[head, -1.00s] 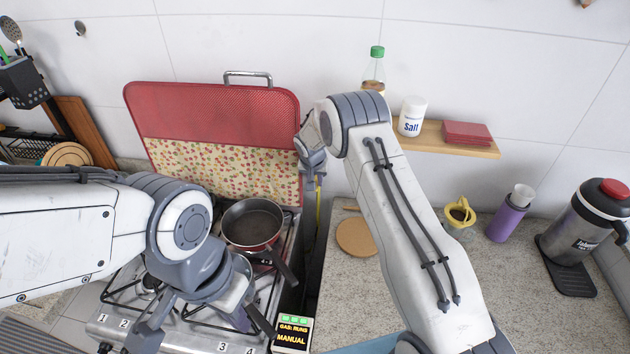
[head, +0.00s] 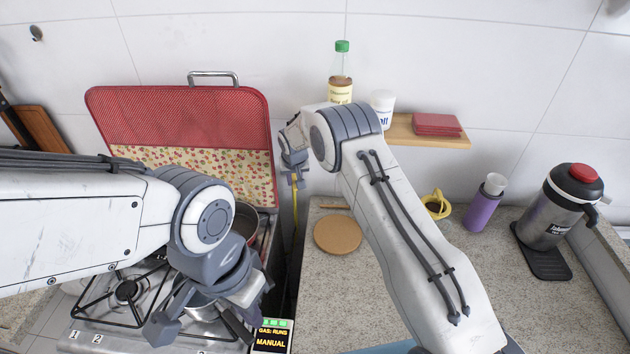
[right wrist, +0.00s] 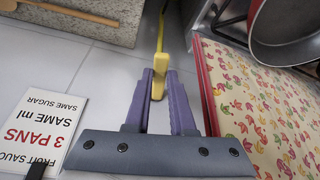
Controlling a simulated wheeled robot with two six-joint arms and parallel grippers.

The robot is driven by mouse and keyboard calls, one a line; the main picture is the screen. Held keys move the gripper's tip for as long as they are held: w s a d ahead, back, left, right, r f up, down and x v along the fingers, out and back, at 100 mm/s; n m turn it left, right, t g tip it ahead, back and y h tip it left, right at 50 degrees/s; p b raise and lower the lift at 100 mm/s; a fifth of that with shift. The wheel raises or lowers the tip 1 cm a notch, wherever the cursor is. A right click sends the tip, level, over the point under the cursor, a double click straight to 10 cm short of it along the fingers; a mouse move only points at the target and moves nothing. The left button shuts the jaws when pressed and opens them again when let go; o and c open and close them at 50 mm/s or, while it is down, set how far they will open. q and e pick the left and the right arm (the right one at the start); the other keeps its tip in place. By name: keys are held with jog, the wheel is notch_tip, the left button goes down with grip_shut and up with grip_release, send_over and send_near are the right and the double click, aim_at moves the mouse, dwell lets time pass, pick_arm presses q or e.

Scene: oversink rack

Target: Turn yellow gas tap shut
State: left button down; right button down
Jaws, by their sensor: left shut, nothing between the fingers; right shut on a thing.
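The yellow gas tap (right wrist: 158,76) shows in the right wrist view as a yellow lever end between my right fingertips, with a thin yellow strip running up from it. My right gripper (right wrist: 160,74) is shut on it. In the head view my right gripper (head: 294,180) points down in the gap beside the stove, just above a yellow strip (head: 295,208); the tap body there is hidden. My left gripper (head: 205,312) is shut and empty over the front of the stove. A small display (head: 271,337) reads "GAS: RUNS" and "MANUAL".
The stove (head: 95,338) has a pan (head: 247,217) mostly behind my left arm. A red-framed floral panel (head: 180,112) stands behind it. The counter (head: 330,285) holds a round board (head: 338,234), a purple bottle (head: 483,207) and a steel jug (head: 558,210). A wooden shelf (head: 400,132) is above.

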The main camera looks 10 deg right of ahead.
jog(key=shift+w+r, duration=0.1)
jog(key=c, duration=0.8)
grip_release()
jog(key=shift+o, duration=0.2)
jog(key=shift+s+r+b, duration=0.3)
jog(key=shift+r+b, duration=0.1)
jog(key=shift+r, duration=0.1)
jog(key=b+v, duration=0.3)
jog(key=v, duration=0.6)
jog(key=shift+b, duration=0.3)
